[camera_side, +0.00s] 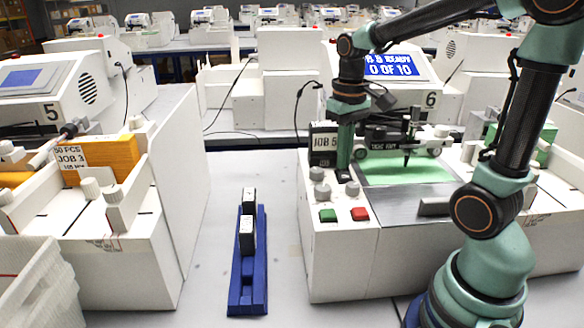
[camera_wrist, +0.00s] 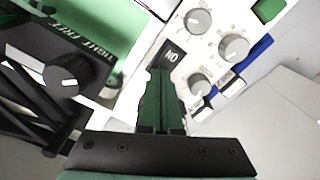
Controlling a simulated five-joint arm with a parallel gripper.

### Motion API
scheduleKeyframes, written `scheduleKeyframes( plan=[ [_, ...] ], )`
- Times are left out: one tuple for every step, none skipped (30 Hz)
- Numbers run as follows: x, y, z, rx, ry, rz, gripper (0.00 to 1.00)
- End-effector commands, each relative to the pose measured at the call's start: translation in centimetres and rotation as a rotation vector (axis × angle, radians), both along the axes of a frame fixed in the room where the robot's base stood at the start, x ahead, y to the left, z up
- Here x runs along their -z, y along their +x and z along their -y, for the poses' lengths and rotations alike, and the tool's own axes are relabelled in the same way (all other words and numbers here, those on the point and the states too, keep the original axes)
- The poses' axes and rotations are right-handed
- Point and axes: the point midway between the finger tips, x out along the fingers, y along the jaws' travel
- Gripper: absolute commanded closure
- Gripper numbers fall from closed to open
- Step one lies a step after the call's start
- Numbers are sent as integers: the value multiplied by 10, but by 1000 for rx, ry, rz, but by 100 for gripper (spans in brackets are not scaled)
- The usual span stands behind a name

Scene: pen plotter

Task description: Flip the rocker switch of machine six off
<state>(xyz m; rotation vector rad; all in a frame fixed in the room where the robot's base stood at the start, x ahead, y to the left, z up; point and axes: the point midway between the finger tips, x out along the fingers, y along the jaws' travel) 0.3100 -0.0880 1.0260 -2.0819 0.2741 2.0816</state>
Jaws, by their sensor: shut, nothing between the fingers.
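Machine six (camera_side: 330,240) stands right of centre, marked 6 beside its blue lit screen (camera_side: 388,66) reading "0 OF 10". Its black rocker switch (camera_side: 352,188) sits on the white front panel near the grey knobs. In the wrist view the rocker switch (camera_wrist: 171,55) shows the letters ON, upside down. My gripper (camera_side: 344,176) points straight down at the switch, its fingers shut and empty. In the wrist view my gripper (camera_wrist: 160,72) has its tips at the near edge of the switch, covering part of it. I cannot tell whether they touch.
Several grey knobs (camera_wrist: 198,21) stand close beside the switch. A green button (camera_side: 327,215) and a red button (camera_side: 360,214) lie in front. The black pen carriage (camera_side: 390,150) is just right of my gripper. A blue rack (camera_side: 247,280) stands on the table to the left.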

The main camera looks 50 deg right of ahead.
Motion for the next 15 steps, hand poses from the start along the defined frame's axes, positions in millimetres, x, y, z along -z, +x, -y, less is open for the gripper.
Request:
scheduleKeyframes(
  plan=[
    [1,0,0,0,0,-1,100],
    [1,0,0,0,0,-1,100],
    [2,0,0,0,0,-1,100],
    [3,0,0,0,1,-2,100],
    [3,0,0,0,1,-2,100],
    [4,0,0,0,1,-2,100],
    [4,0,0,0,1,-2,100],
    [4,0,0,0,1,-2,100],
    [4,0,0,0,0,-1,100],
    [4,0,0,0,0,-1,100],
    [3,0,0,0,0,-1,100],
    [2,0,0,0,0,-1,100],
    [0,0,0,0,0,-1,100],
    [-2,0,0,0,0,0,100],
    [-5,0,0,0,0,1,100]
  ],
)
